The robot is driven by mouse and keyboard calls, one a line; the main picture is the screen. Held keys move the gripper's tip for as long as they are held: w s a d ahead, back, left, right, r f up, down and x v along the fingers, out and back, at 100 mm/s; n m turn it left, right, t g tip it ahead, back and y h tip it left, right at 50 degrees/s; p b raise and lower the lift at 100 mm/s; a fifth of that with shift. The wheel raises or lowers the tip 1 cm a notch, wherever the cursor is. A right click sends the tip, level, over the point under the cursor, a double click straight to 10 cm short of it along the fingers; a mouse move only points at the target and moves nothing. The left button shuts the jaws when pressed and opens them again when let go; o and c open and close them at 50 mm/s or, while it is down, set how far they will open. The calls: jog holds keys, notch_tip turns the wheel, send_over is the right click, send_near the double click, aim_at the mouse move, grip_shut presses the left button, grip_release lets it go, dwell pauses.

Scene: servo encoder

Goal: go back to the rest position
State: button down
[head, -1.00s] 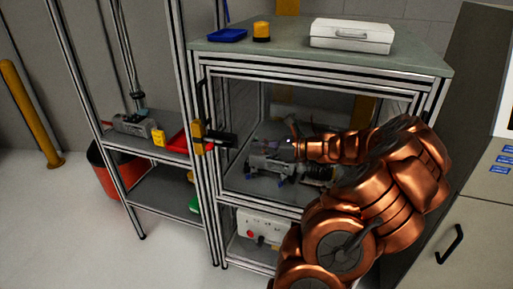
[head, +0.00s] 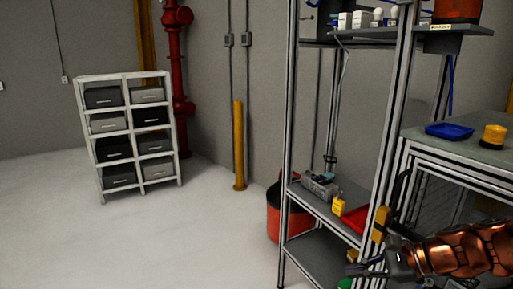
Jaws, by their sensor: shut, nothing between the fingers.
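My copper-coloured arm enters at the lower right of the head view. My gripper (head: 362,268), dark grey, points left in front of the metal-framed shelf rack (head: 300,225). It is small in the picture, shut, and nothing shows between its fingers. It appears near the rack's lower right part, but I cannot tell its exact distance from the posts.
A red bin (head: 273,215) stands behind the rack. The rack holds a grey device (head: 320,185), a yellow block (head: 338,204) and a red tray (head: 357,218). A blue tray (head: 449,131) lies on the bench. A white drawer shelf (head: 134,187) stands far left; floor between is clear.

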jog(key=s+a+n+g+h+p, duration=0.2)
jog(key=s+a+n+g+h, duration=0.3)
jog(key=s+a+n, duration=0.55)
jog(key=s+d+n+g+h, duration=0.1)
jog(key=s+d+n+h, duration=0.1)
jog(key=s, duration=0.5)
jog(key=s+d+f+n+h+p, duration=0.1)
jog(key=s+d+n+h, duration=0.1)
jog(key=s+n, duration=0.3)
jog(key=s+h, duration=0.1)
jog(key=s, duration=0.2)
jog(key=shift+d+g+h, duration=0.15)
jog(key=shift+g+h, duration=0.15)
jog(key=shift+g, duration=0.1)
